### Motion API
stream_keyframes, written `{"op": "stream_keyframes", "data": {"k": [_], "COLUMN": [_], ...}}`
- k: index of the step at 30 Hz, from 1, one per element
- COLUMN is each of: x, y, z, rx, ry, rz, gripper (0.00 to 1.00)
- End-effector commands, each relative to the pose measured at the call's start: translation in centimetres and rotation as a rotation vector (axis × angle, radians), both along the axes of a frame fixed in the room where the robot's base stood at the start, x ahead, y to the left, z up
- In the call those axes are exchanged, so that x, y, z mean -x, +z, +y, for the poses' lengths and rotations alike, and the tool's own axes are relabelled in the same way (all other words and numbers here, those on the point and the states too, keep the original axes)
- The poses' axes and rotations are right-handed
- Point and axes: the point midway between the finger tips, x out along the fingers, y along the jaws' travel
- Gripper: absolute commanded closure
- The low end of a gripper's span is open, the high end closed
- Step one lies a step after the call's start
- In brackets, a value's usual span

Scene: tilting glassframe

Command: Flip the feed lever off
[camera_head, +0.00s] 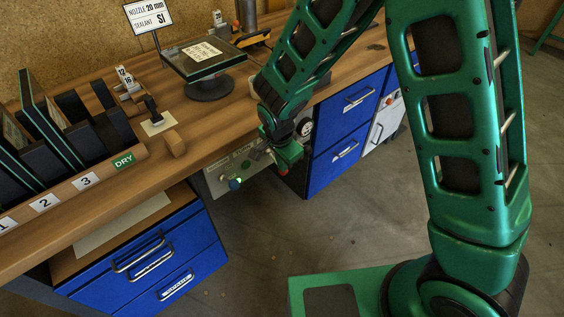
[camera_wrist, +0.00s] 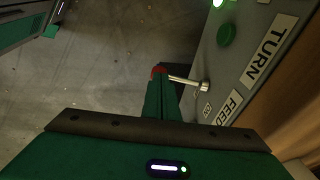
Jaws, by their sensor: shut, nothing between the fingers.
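The feed lever (camera_wrist: 186,81) is a short metal rod with a red tip, standing out from the grey control panel (camera_wrist: 226,75) in the wrist view. A FEED label (camera_wrist: 227,108) and a smaller ON label lie beside its base. My gripper (camera_wrist: 160,84) is shut and empty, its fingertips right at the red tip and partly covering it. I cannot tell whether they touch. In the head view my gripper (camera_head: 284,160) is in front of the panel (camera_head: 219,181) under the bench edge, with a red spot just below it.
A green button (camera_wrist: 227,35) and a lit green lamp (camera_wrist: 217,3) sit on the panel, near a TURN label (camera_wrist: 270,50). Blue drawers (camera_head: 335,150) flank the panel. The bench (camera_head: 190,125) above carries a slotted rack (camera_head: 75,185) and a dark plate on a stand (camera_head: 205,62). Floor in front is clear.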

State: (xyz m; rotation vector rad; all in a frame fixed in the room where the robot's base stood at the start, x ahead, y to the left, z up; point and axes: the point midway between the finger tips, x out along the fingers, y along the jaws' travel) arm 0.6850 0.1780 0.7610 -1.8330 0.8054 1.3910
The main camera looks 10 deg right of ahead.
Motion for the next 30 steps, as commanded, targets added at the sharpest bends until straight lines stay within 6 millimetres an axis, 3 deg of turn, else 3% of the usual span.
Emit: {"op": "stream_keyframes", "data": {"k": [9,20,30], "x": [0.2,0.3,0.3], "y": [-1.8,-1.9,-0.5], "z": [-0.2,-0.2,-0.2], "rx": [0.002,0.003,0.001], "ry": [-0.001,0.0,-0.001], "rz": [0.002,0.006,0.004], "gripper": [1.0,1.0,1.0]}}
